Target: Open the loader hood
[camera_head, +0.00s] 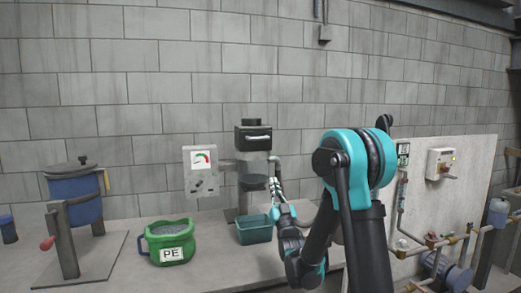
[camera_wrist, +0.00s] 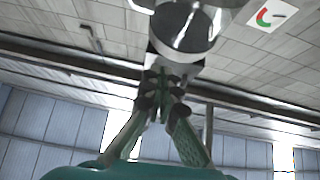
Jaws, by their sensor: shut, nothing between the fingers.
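The loader stands at the back of the bench against the wall. Its dark hood (camera_head: 253,138) has a pale horizontal handle (camera_head: 257,137) across the front and looks closed. My gripper (camera_head: 274,182) is in front of and below the hood, just right of the loader body, pointing up and apart from the handle as far as I can see. In the wrist view my gripper (camera_wrist: 164,78) is shut and empty, with the loader's round shiny body (camera_wrist: 190,30) beyond the fingertips. The handle cannot be made out there.
A gauge panel (camera_head: 201,172) stands left of the loader. A teal bin (camera_head: 254,232) sits below it. A green tub marked PE (camera_head: 171,242) and a blue lidded drum (camera_head: 76,195) are further left. Pipes and a pale board (camera_head: 450,195) are at right.

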